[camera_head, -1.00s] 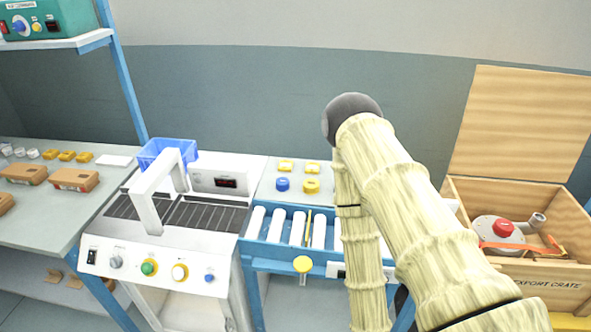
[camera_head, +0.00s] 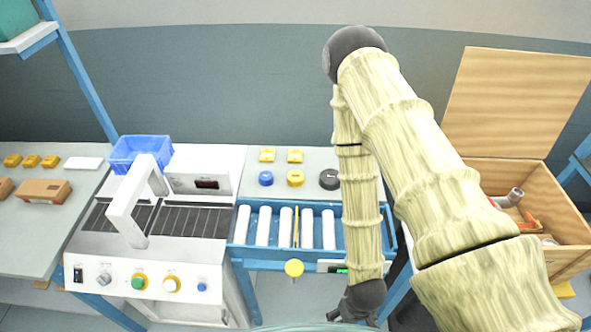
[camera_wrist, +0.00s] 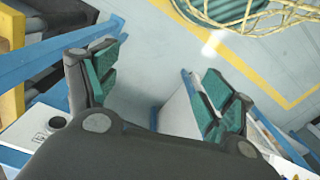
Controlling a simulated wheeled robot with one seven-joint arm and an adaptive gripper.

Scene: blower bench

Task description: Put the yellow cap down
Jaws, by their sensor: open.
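A round yellow cap (camera_head: 295,178) sits on the grey panel behind the rollers in the head view, between a blue cap (camera_head: 265,178) and a dark cap (camera_head: 329,179). My gripper (camera_wrist: 155,85) is open in the wrist view, its green-padded fingers wide apart with nothing between them. In the head view, only its dark end of the arm (camera_head: 358,303) shows low at the bottom, in front of the roller conveyor and well away from the yellow cap. The yellow cap does not show in the wrist view.
The blue-framed roller conveyor (camera_head: 250,258) has a yellow knob (camera_head: 293,268) on its front. A white machine (camera_head: 120,262) with an arched handle stands left. An open wooden crate (camera_head: 565,225) stands right. The wrist view shows floor with a yellow line (camera_wrist: 250,65).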

